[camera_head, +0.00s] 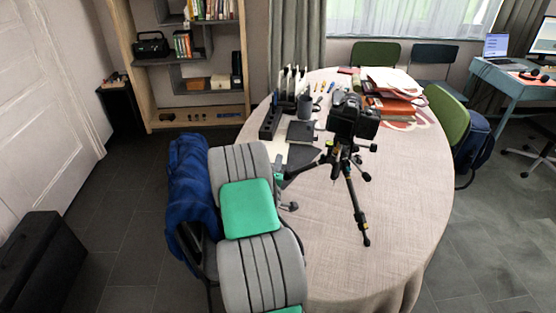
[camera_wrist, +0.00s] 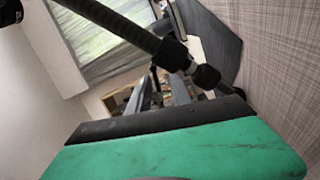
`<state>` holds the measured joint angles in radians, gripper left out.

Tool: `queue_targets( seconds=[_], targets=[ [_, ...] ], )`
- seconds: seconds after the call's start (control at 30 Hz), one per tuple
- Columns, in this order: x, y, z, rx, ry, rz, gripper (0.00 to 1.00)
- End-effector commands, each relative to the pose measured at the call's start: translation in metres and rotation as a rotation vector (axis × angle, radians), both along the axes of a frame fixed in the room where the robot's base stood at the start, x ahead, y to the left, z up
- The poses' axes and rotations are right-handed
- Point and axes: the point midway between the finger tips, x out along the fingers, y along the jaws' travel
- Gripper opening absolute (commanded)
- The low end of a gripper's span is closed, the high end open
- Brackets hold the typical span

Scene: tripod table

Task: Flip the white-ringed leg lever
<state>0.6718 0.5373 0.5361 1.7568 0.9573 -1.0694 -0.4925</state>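A black tripod (camera_head: 341,165) with a camera (camera_head: 353,117) on top stands on the round table. One leg (camera_head: 308,167) reaches left toward my gripper; another reaches toward the front, with small yellow bands. In the wrist view a dark leg (camera_wrist: 118,24) crosses diagonally, with two black knob-like lock parts (camera_wrist: 205,77) and a small pale band (camera_wrist: 190,68) between them. I cannot tell surely which lever is the white-ringed one. My gripper (camera_head: 287,192) is at the table's left side, beside the left leg's end. Its grey fingers (camera_wrist: 160,92) look apart and empty, partly hidden behind the leg.
The table (camera_head: 400,210) is bare at the front and right. A black organizer (camera_head: 270,121), a mug (camera_head: 305,104), a dark box (camera_head: 301,132) and piled folders (camera_head: 390,100) lie behind the tripod. A chair with a blue jacket (camera_head: 188,190) stands close left of my arm.

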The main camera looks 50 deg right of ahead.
Motion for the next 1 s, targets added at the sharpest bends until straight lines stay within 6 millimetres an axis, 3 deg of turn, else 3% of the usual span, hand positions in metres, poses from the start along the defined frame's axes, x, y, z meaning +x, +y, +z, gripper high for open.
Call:
queue_targets(
  seconds=[0.3,0.6,1.0],
  targets=[
    [0.0039,-0.0060,-0.0006,0.001,0.000,0.001,0.25],
    [0.0039,-0.0057,-0.0004,0.001,0.000,0.001,0.00],
    [0.0038,-0.0057,-0.0004,0.001,0.000,0.001,0.00]
  ],
)
